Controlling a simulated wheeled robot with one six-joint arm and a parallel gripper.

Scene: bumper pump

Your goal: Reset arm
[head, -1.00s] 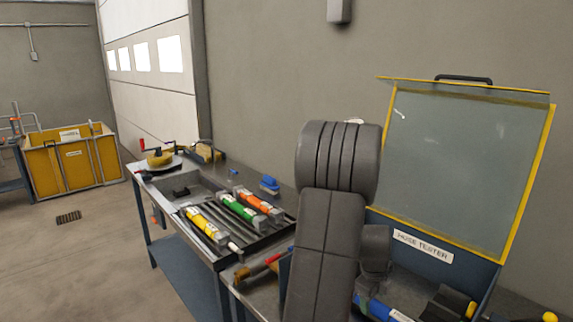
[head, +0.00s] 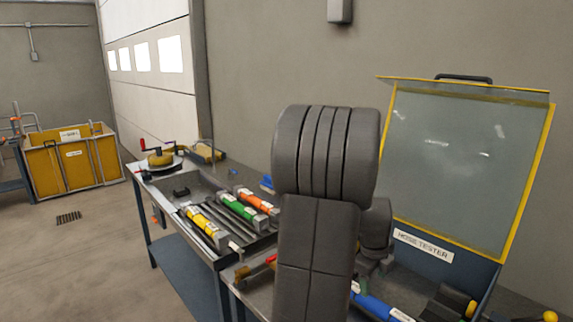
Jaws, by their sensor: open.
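My dark grey arm stands upright in the middle of the head view, in front of the bench. Its large rounded joint is at the top, and a smaller link shows behind it on the right. My gripper is not visible; the arm's far end is hidden behind its own links or out of frame. No held object shows.
The workbench (head: 178,206) holds a rack with a yellow tube (head: 203,224), a green tube (head: 238,208) and an orange tube (head: 257,200). The hose tester (head: 425,244), its clear lid (head: 455,160) raised, stands right of my arm. A blue tube (head: 378,306) lies there. A yellow bin (head: 75,165) stands far left.

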